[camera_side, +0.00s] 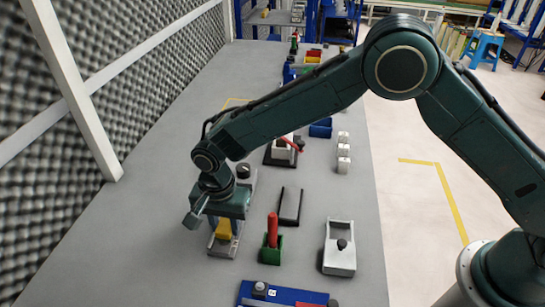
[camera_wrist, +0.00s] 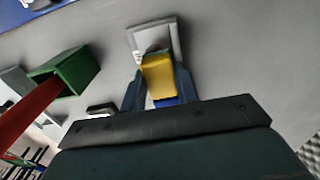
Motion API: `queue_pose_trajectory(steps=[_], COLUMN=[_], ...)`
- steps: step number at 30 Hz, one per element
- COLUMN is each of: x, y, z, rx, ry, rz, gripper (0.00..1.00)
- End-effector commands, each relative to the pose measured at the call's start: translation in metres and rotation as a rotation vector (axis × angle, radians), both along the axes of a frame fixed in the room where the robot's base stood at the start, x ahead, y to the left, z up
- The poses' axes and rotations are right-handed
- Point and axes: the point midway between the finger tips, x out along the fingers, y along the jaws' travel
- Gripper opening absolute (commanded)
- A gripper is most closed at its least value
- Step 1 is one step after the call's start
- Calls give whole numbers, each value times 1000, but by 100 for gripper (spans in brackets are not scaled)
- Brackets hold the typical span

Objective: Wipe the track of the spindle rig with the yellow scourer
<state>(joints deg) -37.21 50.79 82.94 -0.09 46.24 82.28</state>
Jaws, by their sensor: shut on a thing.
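My gripper (camera_side: 223,222) points down and is shut on the yellow scourer (camera_side: 223,231). In the wrist view the scourer (camera_wrist: 158,78) sits between the two dark fingers of my gripper (camera_wrist: 157,70). The spindle rig (camera_side: 246,186) is a long grey piece with a dark round knob at its far end. The scourer is over the near part of its track. A pale grey, framed end of the rig (camera_wrist: 172,28) shows past the scourer in the wrist view. My gripper hides much of the track, and I cannot tell whether the scourer touches it.
A green holder with a red-handled thing (camera_side: 272,243) stands close on the right. Beyond it are a dark U-shaped frame (camera_side: 290,207) and a grey box with a black knob (camera_side: 340,258). A blue panel (camera_side: 280,294) lies in front. The grey table is clear toward the foam wall (camera_side: 50,190).

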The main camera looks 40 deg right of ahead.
Motion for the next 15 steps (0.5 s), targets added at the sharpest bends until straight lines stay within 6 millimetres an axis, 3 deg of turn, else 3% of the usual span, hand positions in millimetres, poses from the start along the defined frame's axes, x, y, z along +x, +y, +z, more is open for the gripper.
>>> queue_pose_trajectory(steps=[15], x=[14], y=[-15], z=[-3], rx=[-1], ry=[1], rz=[-1], gripper=[12])
